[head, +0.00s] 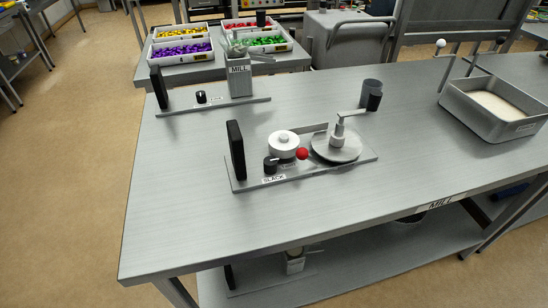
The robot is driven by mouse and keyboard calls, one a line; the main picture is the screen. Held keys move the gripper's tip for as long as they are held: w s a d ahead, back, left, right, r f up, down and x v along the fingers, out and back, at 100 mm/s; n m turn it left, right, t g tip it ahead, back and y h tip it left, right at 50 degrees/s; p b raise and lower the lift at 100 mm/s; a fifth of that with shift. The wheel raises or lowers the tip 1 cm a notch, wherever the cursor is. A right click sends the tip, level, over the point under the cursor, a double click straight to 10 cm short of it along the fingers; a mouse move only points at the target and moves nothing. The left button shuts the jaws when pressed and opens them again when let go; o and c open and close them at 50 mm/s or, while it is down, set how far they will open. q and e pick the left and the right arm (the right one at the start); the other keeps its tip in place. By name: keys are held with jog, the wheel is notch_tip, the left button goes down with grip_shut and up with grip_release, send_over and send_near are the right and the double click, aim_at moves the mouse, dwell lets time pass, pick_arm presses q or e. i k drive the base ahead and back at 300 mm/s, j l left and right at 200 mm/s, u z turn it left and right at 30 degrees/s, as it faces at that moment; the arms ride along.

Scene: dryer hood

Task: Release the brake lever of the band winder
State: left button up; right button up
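The band winder stands on the table on a flat grey base plate (322,176). A black upright panel (236,150) is at its left end. It carries a white spool (284,145) and a round grey disc (337,148) with a crank arm ending in a dark handle (374,101). A red ball (302,153) sits between spool and disc; it looks like the brake lever's knob, but the lever's shaft is hard to make out. A black dial (270,165) is near the front, by a label reading SLACK (273,179). Neither gripper shows.
Behind the winder is a mill unit (239,78) on its own plate. A grey tray (492,120) of pale material stands at the right. The table (190,210) is clear in front of the winder. Bins of coloured pieces (183,50) stand on a table behind.

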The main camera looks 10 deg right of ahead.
aim_at(308, 158)
jog(key=k+l, duration=0.1)
jog(key=l, duration=0.4)
jog(key=l+u, duration=0.1)
jog(key=l, duration=0.35)
jog(key=k+l, duration=0.15)
jog(key=l, duration=0.35)
